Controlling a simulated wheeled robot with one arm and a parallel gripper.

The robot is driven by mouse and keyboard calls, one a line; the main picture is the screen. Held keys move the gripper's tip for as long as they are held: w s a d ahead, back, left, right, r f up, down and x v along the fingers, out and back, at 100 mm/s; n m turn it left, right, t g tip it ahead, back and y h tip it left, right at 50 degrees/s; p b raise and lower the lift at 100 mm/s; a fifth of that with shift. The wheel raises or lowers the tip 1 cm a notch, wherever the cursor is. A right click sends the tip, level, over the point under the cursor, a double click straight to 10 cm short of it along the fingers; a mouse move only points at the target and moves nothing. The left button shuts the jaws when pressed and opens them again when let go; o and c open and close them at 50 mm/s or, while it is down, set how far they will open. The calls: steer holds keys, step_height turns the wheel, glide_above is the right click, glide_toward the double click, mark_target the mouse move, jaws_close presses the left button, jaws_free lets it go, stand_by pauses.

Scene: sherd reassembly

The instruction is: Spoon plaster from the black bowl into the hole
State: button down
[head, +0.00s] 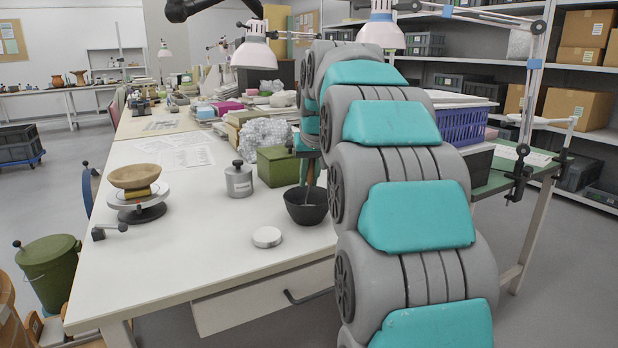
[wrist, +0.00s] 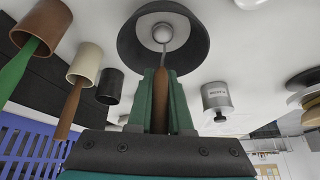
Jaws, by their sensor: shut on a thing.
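The black bowl (head: 306,212) stands on the white table, left of my arm; in the wrist view it is at the top (wrist: 196,42). My gripper (wrist: 162,82) is shut on the brown handle of a spoon (wrist: 161,98). The spoon's metal end reaches into the bowl; I cannot tell whether it carries plaster. In the head view the spoon (head: 309,184) stands steeply in the bowl, and my arm covers most of the gripper. A tan pottery vessel (head: 135,177) sits on a turntable (head: 139,199) at the left. No hole shows on its visible side.
A grey lidded canister (head: 238,182) stands between vessel and bowl. A white round disc (head: 267,237) lies before the bowl. A green box (head: 278,167) is behind. The wrist view shows cups with tools (wrist: 85,64) and a blue basket (wrist: 30,143).

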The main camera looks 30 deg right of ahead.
steer(key=shift+s+r+p, duration=0.15)
steer(key=shift+r+p, duration=0.7)
steer(key=shift+r, duration=0.75)
steer(key=shift+s+r+p, duration=0.15)
steer(key=shift+r+p, duration=0.7)
steer(key=shift+r, duration=2.35)
